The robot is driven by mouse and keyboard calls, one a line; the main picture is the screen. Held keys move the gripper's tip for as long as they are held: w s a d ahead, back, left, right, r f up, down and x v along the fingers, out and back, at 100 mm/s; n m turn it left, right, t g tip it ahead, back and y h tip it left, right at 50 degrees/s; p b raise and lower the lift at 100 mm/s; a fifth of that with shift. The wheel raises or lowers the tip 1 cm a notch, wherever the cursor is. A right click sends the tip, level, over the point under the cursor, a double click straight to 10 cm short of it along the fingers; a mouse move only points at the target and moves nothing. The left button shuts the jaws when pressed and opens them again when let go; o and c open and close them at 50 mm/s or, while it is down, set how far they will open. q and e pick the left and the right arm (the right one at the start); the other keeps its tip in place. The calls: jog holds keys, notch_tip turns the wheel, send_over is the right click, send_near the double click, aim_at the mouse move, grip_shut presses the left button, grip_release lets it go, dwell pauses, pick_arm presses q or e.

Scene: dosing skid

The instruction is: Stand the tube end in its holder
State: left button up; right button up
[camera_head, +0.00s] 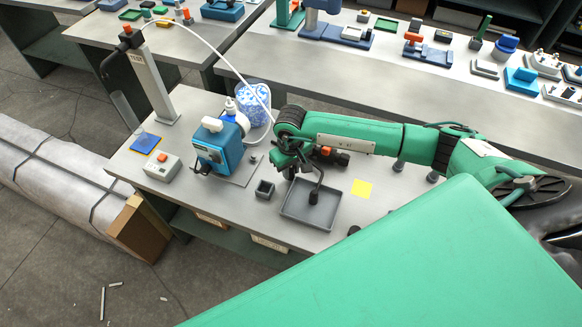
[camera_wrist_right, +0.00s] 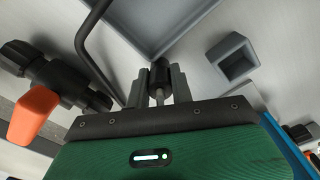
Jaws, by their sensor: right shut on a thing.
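My right gripper (camera_head: 295,172) points down over the bench beside the grey tray. In the right wrist view its fingers (camera_wrist_right: 160,84) are shut on the tube end (camera_wrist_right: 160,72), a black cylinder with a thin pale stem.
The shallow tray (camera_head: 290,212) lies below my gripper. A black valve with an orange handle (camera_head: 326,151) is just behind it; its handle shows in the wrist view (camera_wrist_right: 35,115). A blue pump (camera_head: 218,147) stands left of the holder.

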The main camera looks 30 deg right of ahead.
jog(key=shift+f, duration=0.1)
jog(key=o, duration=1)
